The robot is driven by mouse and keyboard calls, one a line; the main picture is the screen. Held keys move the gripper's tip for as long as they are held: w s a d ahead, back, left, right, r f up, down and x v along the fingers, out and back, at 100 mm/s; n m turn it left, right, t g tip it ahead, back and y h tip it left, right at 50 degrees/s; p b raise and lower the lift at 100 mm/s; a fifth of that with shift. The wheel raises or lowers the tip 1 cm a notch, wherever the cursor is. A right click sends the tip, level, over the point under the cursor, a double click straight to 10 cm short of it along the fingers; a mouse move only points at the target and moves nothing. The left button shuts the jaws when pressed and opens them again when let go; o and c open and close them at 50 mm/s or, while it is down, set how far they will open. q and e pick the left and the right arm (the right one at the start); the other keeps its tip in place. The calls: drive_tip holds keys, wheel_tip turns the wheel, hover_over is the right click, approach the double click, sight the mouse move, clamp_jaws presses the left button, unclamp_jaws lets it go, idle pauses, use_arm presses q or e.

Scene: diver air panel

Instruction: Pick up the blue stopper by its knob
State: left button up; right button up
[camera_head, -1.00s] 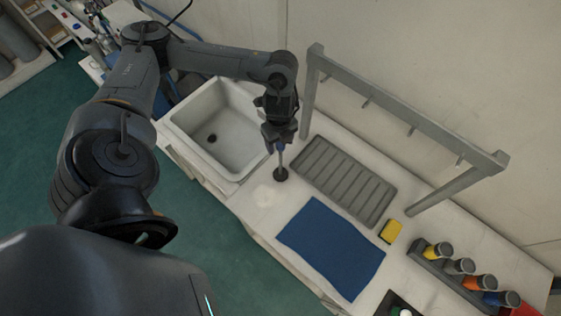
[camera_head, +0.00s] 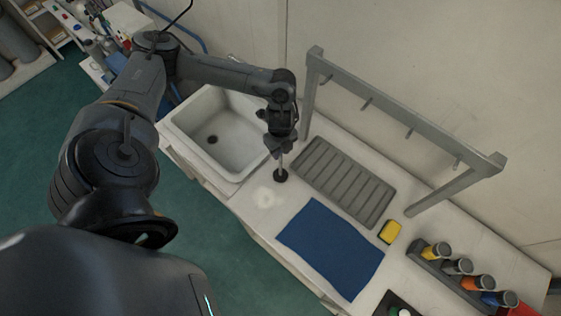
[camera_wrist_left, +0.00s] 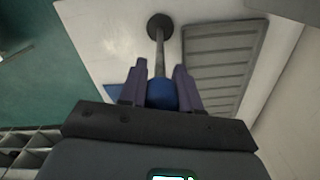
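The blue stopper has a round blue knob (camera_wrist_left: 161,94), a thin grey rod (camera_wrist_left: 159,57) and a dark round foot (camera_wrist_left: 160,26). In the head view its foot (camera_head: 280,175) is on the white counter between the sink and the ridged grey tray, and the rod stands upright. My left gripper (camera_head: 279,150) is above the foot, pointing down, and hides the knob in the head view. In the left wrist view the knob lies between the two fingers (camera_wrist_left: 160,72). It fills the gap, but whether they press on it is unclear. My right gripper is out of view.
The white sink (camera_head: 185,117) is left of the stopper. The ridged grey tray (camera_head: 343,181) is close on its right, under a grey peg rack (camera_head: 405,118). A blue mat (camera_head: 330,248), a yellow sponge (camera_head: 390,231) and a holder (camera_head: 432,263) with coloured-ended cylinders lie towards the right.

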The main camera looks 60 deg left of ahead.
use_arm(q)
clamp_jaws()
idle(0.9)
